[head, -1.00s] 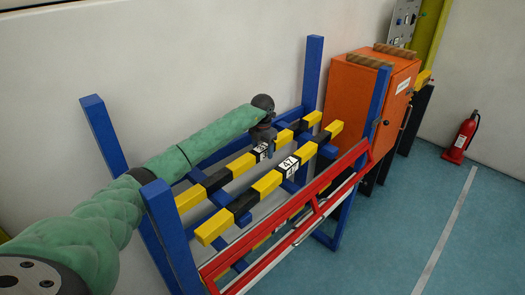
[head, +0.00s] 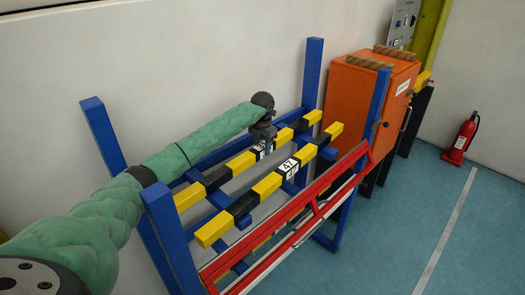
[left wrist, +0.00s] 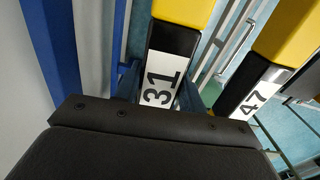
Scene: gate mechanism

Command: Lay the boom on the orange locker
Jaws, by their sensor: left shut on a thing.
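Two yellow-and-black striped booms lie side by side on a blue rack. The far boom (head: 241,164) carries a white label that reads 31 in the left wrist view (left wrist: 160,82). The near boom (head: 267,185) carries a label 47, which also shows in the left wrist view (left wrist: 257,92). My left gripper (head: 266,146) is shut on boom 31 at its label, from above, and partly hides the label in the head view. Boom 31 still lies level on the rack. The orange locker (head: 352,102) stands to the right, beyond the rack, with two wooden strips on its top. My right gripper is not in view.
Blue rack posts (head: 312,75) rise at the ends of the booms, between them and the locker. A red rail frame (head: 300,213) runs along the near side. A fire extinguisher (head: 461,138) stands on the open floor at right. The wall is close behind.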

